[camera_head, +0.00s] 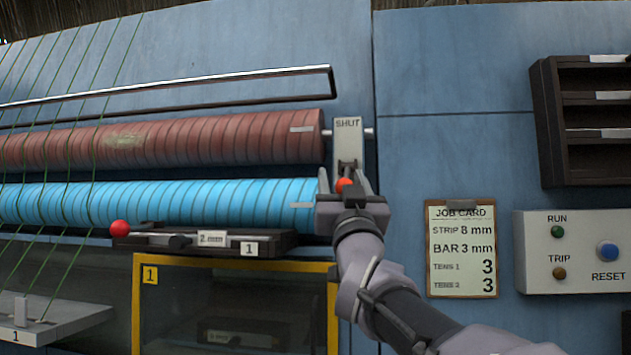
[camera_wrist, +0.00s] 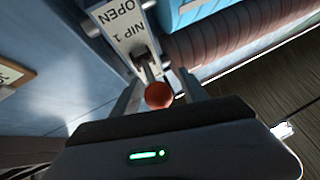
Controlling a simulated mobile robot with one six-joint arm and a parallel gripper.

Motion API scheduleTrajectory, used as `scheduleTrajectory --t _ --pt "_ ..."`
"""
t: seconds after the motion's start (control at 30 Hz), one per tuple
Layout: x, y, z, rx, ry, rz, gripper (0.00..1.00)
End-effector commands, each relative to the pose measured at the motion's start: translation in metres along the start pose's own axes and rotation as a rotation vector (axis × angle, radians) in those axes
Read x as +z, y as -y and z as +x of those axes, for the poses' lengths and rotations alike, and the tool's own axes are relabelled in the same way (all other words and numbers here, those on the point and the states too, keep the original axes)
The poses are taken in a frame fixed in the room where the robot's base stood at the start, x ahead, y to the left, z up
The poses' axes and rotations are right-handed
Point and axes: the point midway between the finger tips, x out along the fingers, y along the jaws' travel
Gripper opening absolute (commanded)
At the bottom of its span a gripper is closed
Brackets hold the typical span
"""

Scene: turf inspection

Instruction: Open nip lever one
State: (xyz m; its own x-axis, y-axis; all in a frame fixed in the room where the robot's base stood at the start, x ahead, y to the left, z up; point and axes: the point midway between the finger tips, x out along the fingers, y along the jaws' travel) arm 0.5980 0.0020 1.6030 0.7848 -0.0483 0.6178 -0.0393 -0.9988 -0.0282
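The nip lever one has a red-orange knob (camera_head: 344,184) at the end of a short grey arm on an upright grey plate (camera_head: 348,126). In the wrist view a gap shows between the knob and each finger, so my gripper (camera_wrist: 160,92) looks open. The lever's pivot is partly hidden.
A red-brown roller (camera_head: 240,138) and a blue roller (camera_head: 220,203) lie left of the plate. A metal rail (camera_head: 200,78) runs above. A red ball (camera_head: 119,228) and a bar marked 2 mm sit below. A job card (camera_head: 461,250) and control box (camera_head: 580,252) are right.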

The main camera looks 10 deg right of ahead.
Motion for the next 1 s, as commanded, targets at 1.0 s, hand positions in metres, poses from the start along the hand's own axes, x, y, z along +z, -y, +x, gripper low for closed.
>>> scheduleTrajectory --t 1.0 --pt "-0.002 0.000 -0.175 0.000 -0.002 0.000 0.52"
